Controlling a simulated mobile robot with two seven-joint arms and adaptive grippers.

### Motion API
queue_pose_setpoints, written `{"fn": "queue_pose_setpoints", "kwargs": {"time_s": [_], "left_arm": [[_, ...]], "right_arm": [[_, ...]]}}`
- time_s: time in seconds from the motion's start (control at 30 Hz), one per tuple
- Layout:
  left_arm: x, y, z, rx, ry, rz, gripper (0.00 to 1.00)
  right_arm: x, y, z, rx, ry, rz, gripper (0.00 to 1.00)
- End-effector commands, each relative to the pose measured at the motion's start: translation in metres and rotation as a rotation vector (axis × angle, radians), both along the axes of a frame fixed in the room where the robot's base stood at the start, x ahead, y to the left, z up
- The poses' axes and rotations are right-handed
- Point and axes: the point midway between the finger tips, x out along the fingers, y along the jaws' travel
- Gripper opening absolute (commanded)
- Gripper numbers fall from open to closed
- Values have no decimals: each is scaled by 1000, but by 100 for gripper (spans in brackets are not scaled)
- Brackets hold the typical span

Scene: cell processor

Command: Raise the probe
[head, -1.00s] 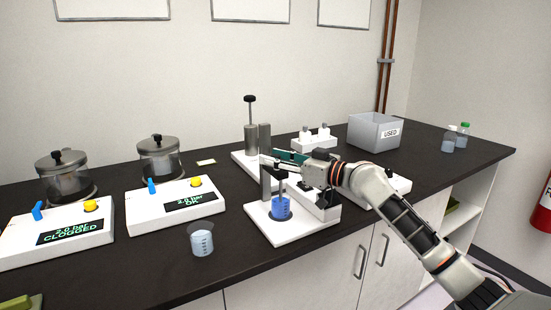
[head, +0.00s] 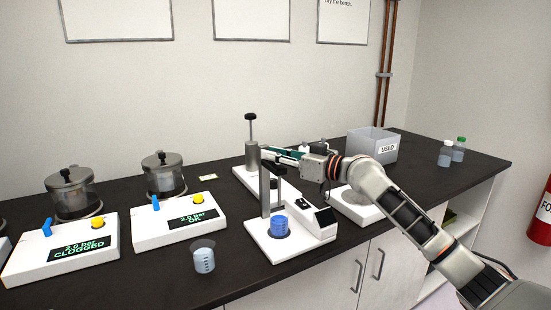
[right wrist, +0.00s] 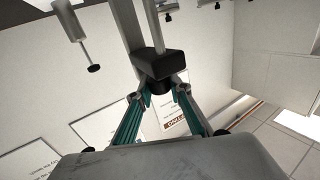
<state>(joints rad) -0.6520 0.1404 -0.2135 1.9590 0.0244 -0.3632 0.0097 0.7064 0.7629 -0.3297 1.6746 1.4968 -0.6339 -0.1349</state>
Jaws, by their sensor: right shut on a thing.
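The probe stand (head: 308,238) is white, with a grey upright post (head: 265,182) and a small dark display. A beaker of blue liquid (head: 278,228) stands on its base. My right gripper (head: 268,150) is near the top of the post, well above the beaker. In the right wrist view its fingers (right wrist: 164,84) are shut on a dark block, the probe's holder (right wrist: 159,64), with a thin rod running from it. In the head view a thin probe rod (head: 277,192) hangs over the beaker; its tip is too small to place exactly. My left gripper is not in view.
Two white pressure units read CLOGGED (head: 82,248) and OK (head: 192,219), with lidded pots behind. A small beaker (head: 203,257) stands near the front edge. A grey USED bin (head: 365,146), another white device (head: 357,206) and two bottles (head: 452,152) are to the right.

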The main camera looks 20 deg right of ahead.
Motion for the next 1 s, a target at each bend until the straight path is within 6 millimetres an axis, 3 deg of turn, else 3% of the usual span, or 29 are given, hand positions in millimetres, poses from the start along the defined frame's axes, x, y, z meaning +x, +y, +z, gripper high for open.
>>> {"fn": "queue_pose_setpoints", "kwargs": {"time_s": [0.03,0.23,0.27,0.3,0.73,1.0], "left_arm": [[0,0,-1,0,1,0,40],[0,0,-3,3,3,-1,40],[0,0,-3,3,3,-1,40],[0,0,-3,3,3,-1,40],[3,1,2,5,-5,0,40],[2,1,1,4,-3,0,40]], "right_arm": [[0,-1,7,10,-10,-2,0],[0,-2,8,12,-14,-3,0],[0,-2,9,12,-15,-3,27],[0,-2,9,12,-15,-3,37],[-4,-4,4,6,-8,-2,37],[-43,-29,2,3,-5,-4,37]]}}
